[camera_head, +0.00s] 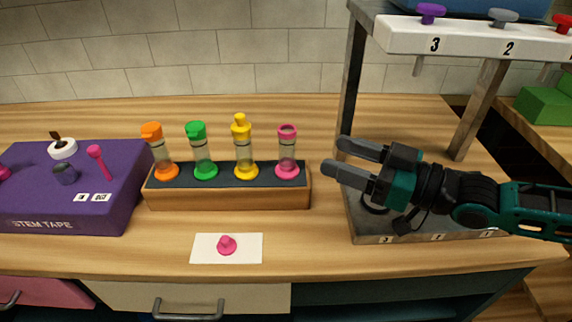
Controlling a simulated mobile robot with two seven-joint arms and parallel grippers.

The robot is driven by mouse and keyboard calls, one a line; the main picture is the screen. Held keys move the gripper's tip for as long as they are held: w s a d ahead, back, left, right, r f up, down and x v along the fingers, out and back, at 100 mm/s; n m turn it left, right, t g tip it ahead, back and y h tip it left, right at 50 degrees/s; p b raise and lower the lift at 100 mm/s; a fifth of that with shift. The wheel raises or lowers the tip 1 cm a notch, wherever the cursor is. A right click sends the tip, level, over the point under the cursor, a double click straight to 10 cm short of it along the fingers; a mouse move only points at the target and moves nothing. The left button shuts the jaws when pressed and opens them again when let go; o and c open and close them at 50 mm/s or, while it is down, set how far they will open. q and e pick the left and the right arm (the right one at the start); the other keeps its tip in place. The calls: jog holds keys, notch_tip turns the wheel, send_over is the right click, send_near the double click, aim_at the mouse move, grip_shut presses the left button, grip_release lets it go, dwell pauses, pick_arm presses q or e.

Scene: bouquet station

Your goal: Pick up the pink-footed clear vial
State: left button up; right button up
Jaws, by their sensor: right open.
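The pink-footed clear vial (287,153) stands upright at the right end of a wooden rack (228,195) with a dark top. It has a pink foot and a pink rim, and its top looks open. My right gripper (333,155) comes in from the right, open and empty, with its fingers pointing left. In the picture its fingertips are just right of the vial, apart from it. A small pink stopper (227,245) lies on a white card (205,248) in front of the rack. My left gripper is not in view.
Orange (158,150), green (201,150) and yellow (242,150) capped vials stand left in the rack. A purple stem tape box (125,185) is at far left. A metal stand (352,80) with numbered knobs rises behind my right arm. Bare counter lies in front.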

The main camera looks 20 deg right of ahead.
aim_at(295, 140)
jog(key=shift+r+x, duration=0.2)
jog(key=shift+x, duration=4.55)
jog(key=shift+w+a+f, duration=0.1)
jog(key=shift+w+a, duration=0.2)
jog(key=shift+a, duration=0.15)
grip_shut()
